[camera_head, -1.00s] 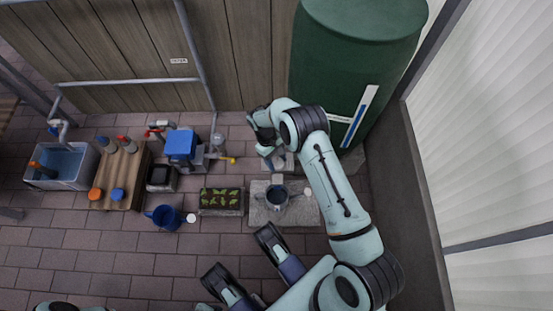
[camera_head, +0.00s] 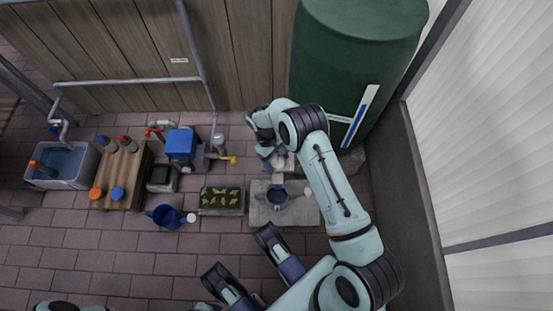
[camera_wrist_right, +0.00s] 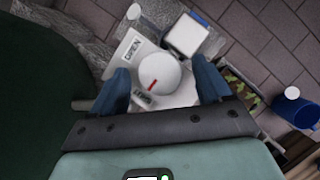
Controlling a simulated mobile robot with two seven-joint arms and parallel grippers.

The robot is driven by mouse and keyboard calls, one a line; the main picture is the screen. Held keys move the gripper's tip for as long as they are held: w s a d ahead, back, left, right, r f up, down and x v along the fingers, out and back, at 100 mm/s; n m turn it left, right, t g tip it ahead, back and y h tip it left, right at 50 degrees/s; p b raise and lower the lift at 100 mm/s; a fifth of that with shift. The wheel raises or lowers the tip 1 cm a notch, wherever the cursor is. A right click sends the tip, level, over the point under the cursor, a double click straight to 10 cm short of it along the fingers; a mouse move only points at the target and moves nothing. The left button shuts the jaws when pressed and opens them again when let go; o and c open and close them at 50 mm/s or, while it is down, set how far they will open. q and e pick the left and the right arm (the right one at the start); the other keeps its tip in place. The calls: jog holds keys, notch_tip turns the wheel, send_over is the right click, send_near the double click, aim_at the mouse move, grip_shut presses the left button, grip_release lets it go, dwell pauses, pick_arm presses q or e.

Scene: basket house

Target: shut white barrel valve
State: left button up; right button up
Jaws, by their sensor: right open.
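In the right wrist view, the white valve (camera_wrist_right: 160,72) shows as a round white knob with a short red mark near its lower edge. In the head view, my right gripper (camera_head: 271,155) is low in front of the green barrel (camera_head: 345,65) and largely hides the valve.
A grey slab (camera_head: 258,212) with a can on it and a planter (camera_head: 221,201) stand nearby. A blue watering can (camera_head: 165,217), a blue-topped box (camera_head: 181,144), a wooden bench (camera_head: 128,178) and a tub (camera_head: 82,165) lie to the left. The brick floor in front is clear.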

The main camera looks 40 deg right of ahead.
pick_arm(q)
jog(key=shift+t, duration=0.8)
jog(key=w, duration=0.1)
jog(key=w+r+p, duration=0.1)
jog(key=w, duration=0.1)
jog(key=w+r+p, duration=0.1)
jog(key=shift+w+d+r, duration=0.25)
jog(key=shift+w+d, duration=0.05)
pick_arm(e)
jog(key=v, duration=1.3)
jog(key=shift+r, duration=0.2)
pick_arm(q)
jog(key=shift+r, duration=0.1)
pick_arm(e)
jog(key=shift+a, duration=0.1)
